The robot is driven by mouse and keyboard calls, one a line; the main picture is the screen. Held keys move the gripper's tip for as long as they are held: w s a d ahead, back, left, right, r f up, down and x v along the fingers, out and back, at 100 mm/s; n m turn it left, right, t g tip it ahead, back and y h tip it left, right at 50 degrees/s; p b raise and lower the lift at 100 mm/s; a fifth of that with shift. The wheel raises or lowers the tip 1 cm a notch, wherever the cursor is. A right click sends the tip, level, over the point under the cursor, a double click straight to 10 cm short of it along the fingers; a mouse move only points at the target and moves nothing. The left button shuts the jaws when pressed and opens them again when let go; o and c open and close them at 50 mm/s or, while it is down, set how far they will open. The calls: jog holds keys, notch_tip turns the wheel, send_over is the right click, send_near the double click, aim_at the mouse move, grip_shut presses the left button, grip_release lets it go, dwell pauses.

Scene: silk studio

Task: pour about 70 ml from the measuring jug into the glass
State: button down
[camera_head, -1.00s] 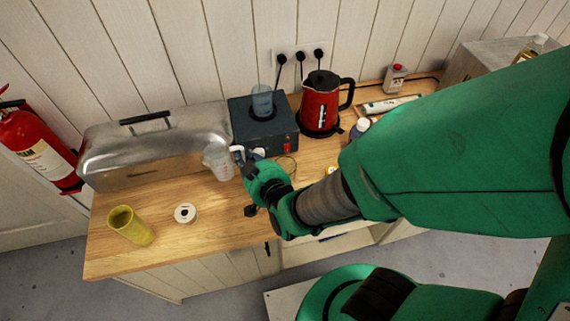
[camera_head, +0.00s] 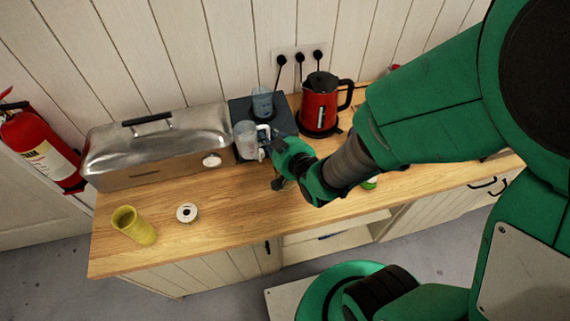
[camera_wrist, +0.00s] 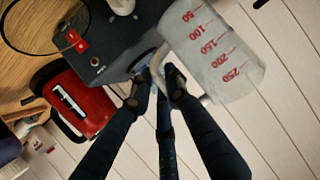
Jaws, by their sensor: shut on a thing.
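The clear measuring jug (camera_head: 246,142) is held up in front of the dark box, and its red scale marks show in the wrist view (camera_wrist: 215,50). My gripper (camera_head: 270,146) is shut on the jug's handle, with the fingers on it in the wrist view (camera_wrist: 163,78). The jug looks about upright; I cannot tell how much liquid it holds. The bluish glass (camera_head: 262,100) stands on top of the dark box, just behind and to the right of the jug. In the wrist view my fingers hide most of that area.
The dark box (camera_head: 285,122) stands between a metal steamer case (camera_head: 150,150) and a red kettle (camera_head: 320,103). A yellow cup (camera_head: 133,226) and a small white round item (camera_head: 187,213) are on the wooden counter's (camera_head: 215,232) left part. The front of the counter is mostly clear.

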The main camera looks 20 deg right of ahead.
jog(key=s+d+f+p, duration=0.1)
jog(key=s+d+p, duration=0.15)
jog(key=d, duration=0.95)
jog(key=s+d+p, duration=0.1)
jog(key=d+p, duration=0.2)
jog(key=d, duration=0.9)
notch_tip(320, 180, down, 9)
jog(key=shift+r, duration=0.2)
dwell(0.3)
jog(key=shift+r, duration=0.15)
jog(key=a+r+n+h, duration=0.4)
jog(key=a+r+n, duration=0.1)
jog(key=a+n, duration=0.1)
jog(key=shift+s+a+r+n+h+p, duration=0.2)
jog(key=shift+s+n+h+p, duration=0.1)
jog(key=shift+h, duration=0.1)
dwell(0.9)
jog(key=shift+a+r+n+t+h+p, duration=0.15)
jog(key=shift+a+r+n+h+p, duration=0.15)
jog(key=shift+r+p, duration=0.2)
jog(key=shift+a+r+n+t+h+p, duration=0.2)
jog(key=shift+a+r+n+p, duration=0.15)
jog(key=shift+r, duration=0.2)
